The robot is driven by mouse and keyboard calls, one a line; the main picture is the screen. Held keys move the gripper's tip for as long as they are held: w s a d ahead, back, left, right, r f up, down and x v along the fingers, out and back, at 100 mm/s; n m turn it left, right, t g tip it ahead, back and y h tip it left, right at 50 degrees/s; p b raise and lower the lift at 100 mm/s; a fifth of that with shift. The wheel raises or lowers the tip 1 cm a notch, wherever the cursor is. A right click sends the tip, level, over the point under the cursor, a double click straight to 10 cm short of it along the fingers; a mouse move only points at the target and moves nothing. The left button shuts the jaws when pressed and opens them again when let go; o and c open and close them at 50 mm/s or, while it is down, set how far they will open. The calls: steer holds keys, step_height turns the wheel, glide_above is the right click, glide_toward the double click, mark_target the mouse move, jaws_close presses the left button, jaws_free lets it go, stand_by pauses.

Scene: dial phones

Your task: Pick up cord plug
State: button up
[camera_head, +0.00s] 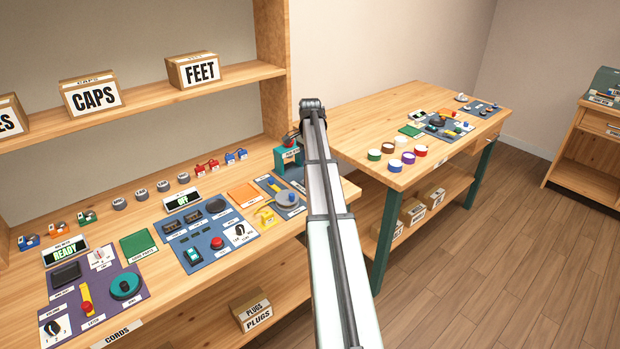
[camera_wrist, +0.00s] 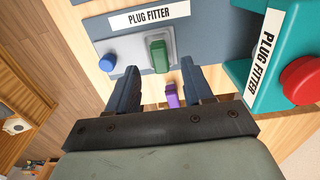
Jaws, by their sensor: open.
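In the wrist view my gripper (camera_wrist: 159,72) is open, with one dark finger on each side and nothing clasped. A small purple piece (camera_wrist: 171,96) shows low between the fingers, nearer the right one; it may be the cord plug, but I cannot tell for sure. Just beyond the fingertips a green block (camera_wrist: 158,55) stands on a grey plate of the panel labelled "PLUG FITTER" (camera_wrist: 150,16). I cannot tell whether the fingers touch anything. In the head view my arm hides the gripper and the purple piece.
A teal plug fitter (camera_wrist: 262,82) with a red button stands close right of the fingers. A blue button (camera_wrist: 107,62) is to the left. In the head view, control panels (camera_head: 205,238) and small parts crowd the bench. A second wooden table (camera_head: 345,122) stands to the right.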

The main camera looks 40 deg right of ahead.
steer(key=shift+f, duration=1.55)
steer(key=shift+c, duration=0.4)
jaws_close()
